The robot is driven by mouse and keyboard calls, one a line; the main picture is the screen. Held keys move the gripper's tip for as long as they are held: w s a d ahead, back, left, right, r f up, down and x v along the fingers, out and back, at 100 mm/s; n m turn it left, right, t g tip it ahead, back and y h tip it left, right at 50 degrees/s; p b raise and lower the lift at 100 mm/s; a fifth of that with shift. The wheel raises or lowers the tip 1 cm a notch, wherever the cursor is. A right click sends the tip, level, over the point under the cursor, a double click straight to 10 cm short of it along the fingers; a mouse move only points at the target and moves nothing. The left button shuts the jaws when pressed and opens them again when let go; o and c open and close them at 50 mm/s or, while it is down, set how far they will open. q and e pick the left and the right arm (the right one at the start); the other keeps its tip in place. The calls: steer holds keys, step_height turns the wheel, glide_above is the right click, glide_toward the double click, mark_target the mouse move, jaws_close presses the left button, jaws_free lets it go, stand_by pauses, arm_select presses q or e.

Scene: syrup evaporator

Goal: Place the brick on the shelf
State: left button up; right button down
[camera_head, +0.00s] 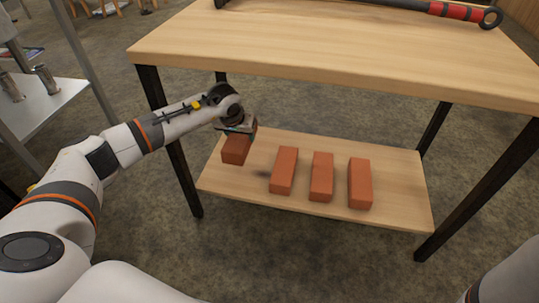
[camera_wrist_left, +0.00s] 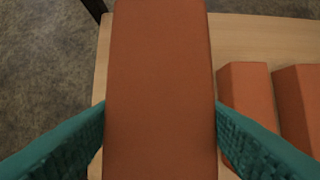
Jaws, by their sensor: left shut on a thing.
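A red-brown brick (camera_head: 236,149) is held by my left gripper (camera_head: 236,128) at the left end of the lower wooden shelf (camera_head: 385,214). In the left wrist view the brick (camera_wrist_left: 160,90) fills the middle between two teal fingers, which press on its sides. It appears to be just above the shelf or touching it; I cannot tell which. My right gripper is not in view.
Three more bricks stand in a row on the shelf to the right: a near one (camera_head: 284,170), a middle one (camera_head: 321,176) and a far one (camera_head: 360,183). The wooden tabletop (camera_head: 330,50) overhangs the shelf, with dark legs (camera_head: 172,140) at the corners. A red-and-black tool (camera_head: 455,11) lies on top.

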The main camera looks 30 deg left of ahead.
arm_select(q)
step_height(320, 180, down, 10)
steer(key=b, duration=0.6)
steer(key=shift+r+b, duration=0.15)
steer(key=shift+b, duration=0.2)
steer(key=shift+r, duration=0.15)
steer(key=o, duration=1.7)
steer(key=shift+s+f, duration=0.1)
steer(key=shift+f, duration=0.15)
steer(key=shift+r, duration=0.1)
